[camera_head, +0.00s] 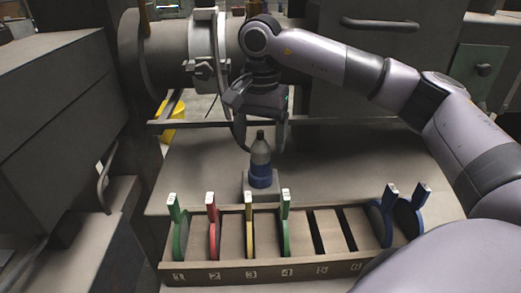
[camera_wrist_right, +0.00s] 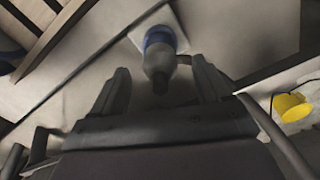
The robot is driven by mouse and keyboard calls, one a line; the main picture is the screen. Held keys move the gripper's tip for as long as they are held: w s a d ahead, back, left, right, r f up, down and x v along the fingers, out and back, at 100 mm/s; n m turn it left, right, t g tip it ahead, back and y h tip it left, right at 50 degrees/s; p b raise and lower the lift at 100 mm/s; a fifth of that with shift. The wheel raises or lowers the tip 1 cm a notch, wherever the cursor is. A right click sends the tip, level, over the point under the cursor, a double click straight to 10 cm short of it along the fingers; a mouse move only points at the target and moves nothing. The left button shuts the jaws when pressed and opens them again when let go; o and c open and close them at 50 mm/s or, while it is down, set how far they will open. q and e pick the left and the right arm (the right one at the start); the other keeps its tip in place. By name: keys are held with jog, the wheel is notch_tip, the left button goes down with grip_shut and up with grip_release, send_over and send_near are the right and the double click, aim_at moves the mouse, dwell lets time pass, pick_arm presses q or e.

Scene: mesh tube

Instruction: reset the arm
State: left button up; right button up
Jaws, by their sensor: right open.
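My right arm comes in from the right in the head view and bends down at the middle. My right gripper (camera_head: 259,140) is open, with its fingers pointing down around the top of a bottle. The bottle (camera_head: 261,165) is grey above and blue below, and stands upright on a small pale block (camera_head: 262,191). In the right wrist view the bottle (camera_wrist_right: 158,55) shows between and beyond the two spread fingers (camera_wrist_right: 160,88). I cannot tell whether a finger touches it. My left gripper is not in view.
A numbered rack (camera_head: 262,270) runs along the front with green, red, yellow and blue discs in several slots; two slots look empty. A large pipe with a flange (camera_head: 203,55) stands behind. Grey cabinets (camera_head: 60,100) close off the left. Bare table (camera_head: 190,170) lies left of the bottle.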

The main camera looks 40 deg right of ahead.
jog(key=shift+r, duration=1.2)
